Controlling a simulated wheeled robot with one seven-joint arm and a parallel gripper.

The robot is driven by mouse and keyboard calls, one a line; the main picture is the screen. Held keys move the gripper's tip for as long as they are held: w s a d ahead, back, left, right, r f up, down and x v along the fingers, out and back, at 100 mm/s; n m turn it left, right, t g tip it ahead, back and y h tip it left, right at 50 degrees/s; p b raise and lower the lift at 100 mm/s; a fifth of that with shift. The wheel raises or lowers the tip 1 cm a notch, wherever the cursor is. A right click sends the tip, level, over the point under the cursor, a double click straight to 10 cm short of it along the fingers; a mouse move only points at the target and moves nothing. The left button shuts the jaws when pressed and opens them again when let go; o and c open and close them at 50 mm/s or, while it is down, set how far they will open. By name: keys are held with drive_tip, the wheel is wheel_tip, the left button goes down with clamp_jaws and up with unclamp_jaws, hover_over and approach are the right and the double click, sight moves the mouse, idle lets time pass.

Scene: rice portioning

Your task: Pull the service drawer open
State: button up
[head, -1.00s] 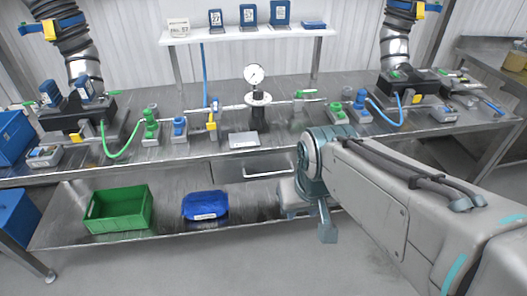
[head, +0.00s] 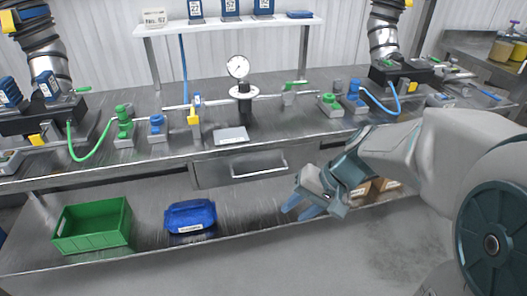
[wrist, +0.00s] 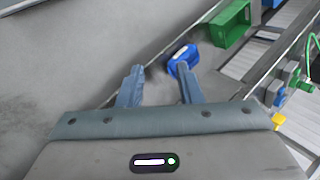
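The service drawer (head: 215,175) is a grey metal front under the middle of the bench top, with a bright bar handle (head: 260,174). Its front looks flush with the bench, so the drawer appears shut. My gripper (head: 294,204) is to the right of the handle and lower in the head view, apart from it, with its fingers pointing left. In the wrist view my gripper (wrist: 160,72) shows two blue-grey fingers spread apart with nothing between them. I cannot make out the drawer or its handle in the wrist view.
A green crate (head: 93,238) and a blue bag (head: 190,216) sit on the lower shelf (head: 150,255). Small cardboard boxes (head: 386,184) are behind my arm. A gauge (head: 238,67), valves and hoses stand on the bench top (head: 290,125). The floor in front is clear.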

drive_tip(key=w+a+f+m+t+y+b, duration=0.2)
drive_tip(key=w+f+y+b, duration=0.3)
drive_tip(key=w+f+b, duration=0.3)
drive_tip(key=m+t+y+b, duration=0.3)
drive_tip(key=t+b, duration=0.2)
approach(261, 174)
drive_tip(key=b+x, duration=0.2)
drive_tip(key=x, duration=0.9)
drive_tip(key=shift+s, duration=0.1)
drive_tip(key=shift+d, duration=0.1)
clamp_jaws()
